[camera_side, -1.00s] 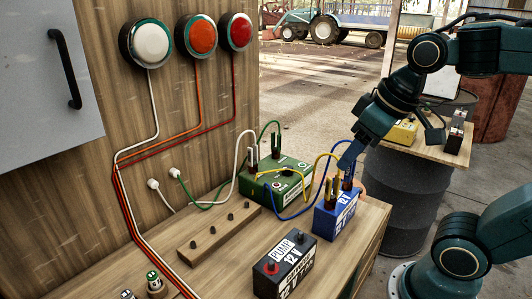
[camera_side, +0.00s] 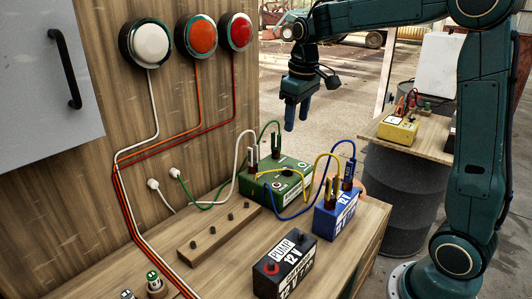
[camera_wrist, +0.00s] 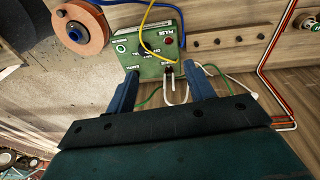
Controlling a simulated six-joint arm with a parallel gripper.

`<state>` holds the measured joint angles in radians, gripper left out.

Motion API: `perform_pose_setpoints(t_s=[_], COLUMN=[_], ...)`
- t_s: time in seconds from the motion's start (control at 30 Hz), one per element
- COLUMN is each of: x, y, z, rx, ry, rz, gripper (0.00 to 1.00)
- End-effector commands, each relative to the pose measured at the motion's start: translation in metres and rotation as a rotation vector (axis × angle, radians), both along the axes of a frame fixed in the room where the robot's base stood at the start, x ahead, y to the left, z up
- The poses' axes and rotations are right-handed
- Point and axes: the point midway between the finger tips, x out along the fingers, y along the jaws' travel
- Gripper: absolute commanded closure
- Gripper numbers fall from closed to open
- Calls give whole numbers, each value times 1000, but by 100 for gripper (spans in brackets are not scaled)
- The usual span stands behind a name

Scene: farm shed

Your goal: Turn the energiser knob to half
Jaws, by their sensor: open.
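The energiser is a green box (camera_side: 290,192) on the bench, with white and green leads clipped at its back. In the wrist view its face (camera_wrist: 128,60) carries printed labels and terminals. The small dark knob (camera_wrist: 147,49) is near the middle of that face, partly crossed by the yellow lead; I cannot read its setting. My gripper (camera_side: 297,122) is open and empty, pointing down in the air above and beyond the energiser. In the wrist view the fingers (camera_wrist: 160,75) are apart, with the energiser showing between and beyond them.
A blue 12 V battery (camera_side: 338,216) with upright yellow and blue clips stands right of the energiser. A black pump battery (camera_side: 287,262) is nearer. A wooden strip with pegs (camera_side: 213,235) lies left. Three lamps are on the wall. Loose leads arch above the energiser.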

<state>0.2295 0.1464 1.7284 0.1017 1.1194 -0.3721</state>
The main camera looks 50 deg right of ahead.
Motion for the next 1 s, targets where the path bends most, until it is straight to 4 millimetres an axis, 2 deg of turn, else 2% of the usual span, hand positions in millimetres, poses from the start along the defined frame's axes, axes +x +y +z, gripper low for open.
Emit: perform_pose_setpoints(t_s=[0.2, 0.4, 0.6, 1.0], x=[37, 58, 66, 66], y=[-31, -52, -61, -62], z=[-28, -51, -60, -69], rx=[8, 17, 21, 22], ry=[68, 112, 129, 131], rz=[4, 11, 13, 14], gripper=[47, 47, 47, 47])
